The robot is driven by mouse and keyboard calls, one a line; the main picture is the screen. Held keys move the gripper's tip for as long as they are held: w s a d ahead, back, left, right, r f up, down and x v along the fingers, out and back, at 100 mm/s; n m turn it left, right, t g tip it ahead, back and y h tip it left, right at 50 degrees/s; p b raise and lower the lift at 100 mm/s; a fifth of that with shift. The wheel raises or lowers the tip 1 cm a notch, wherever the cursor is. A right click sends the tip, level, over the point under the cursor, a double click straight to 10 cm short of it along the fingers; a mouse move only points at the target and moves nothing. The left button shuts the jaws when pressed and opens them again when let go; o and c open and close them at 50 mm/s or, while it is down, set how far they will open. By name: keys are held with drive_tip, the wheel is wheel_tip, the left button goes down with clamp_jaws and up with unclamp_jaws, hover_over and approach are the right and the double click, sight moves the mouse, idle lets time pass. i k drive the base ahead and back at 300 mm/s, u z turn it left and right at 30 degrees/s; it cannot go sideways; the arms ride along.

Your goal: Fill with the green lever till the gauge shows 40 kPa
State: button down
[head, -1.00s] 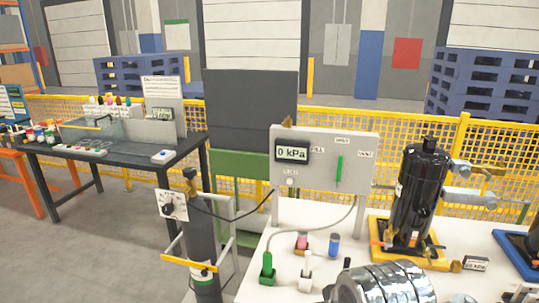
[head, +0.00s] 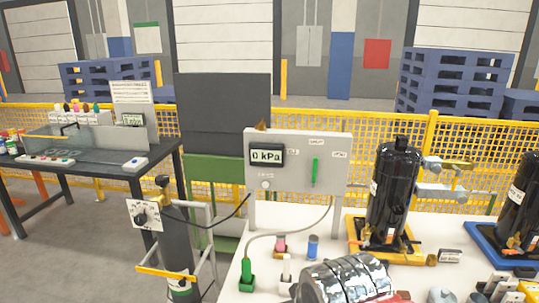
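The green lever (head: 315,172) stands upright on the front of a grey panel (head: 335,150). Small labels sit to its left, above it and to its right; they are too small to read surely. The gauge (head: 267,155), a dark-framed display on the panel's left half, reads 0 kPa. A small round knob or port (head: 265,184) is below the gauge. My gripper is not in view, and nothing touches the lever.
A white table (head: 310,215) carries a black compressor (head: 393,195) on a yellow tray, a silver ribbed cylinder (head: 345,280) in front, and small green and white fittings. A grey gas bottle (head: 178,245) with a dial stands left. Hoses run to the panel.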

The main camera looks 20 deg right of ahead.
sight(315, 161)
drive_tip(key=i, duration=0.95)
drive_tip(key=u, duration=0.05)
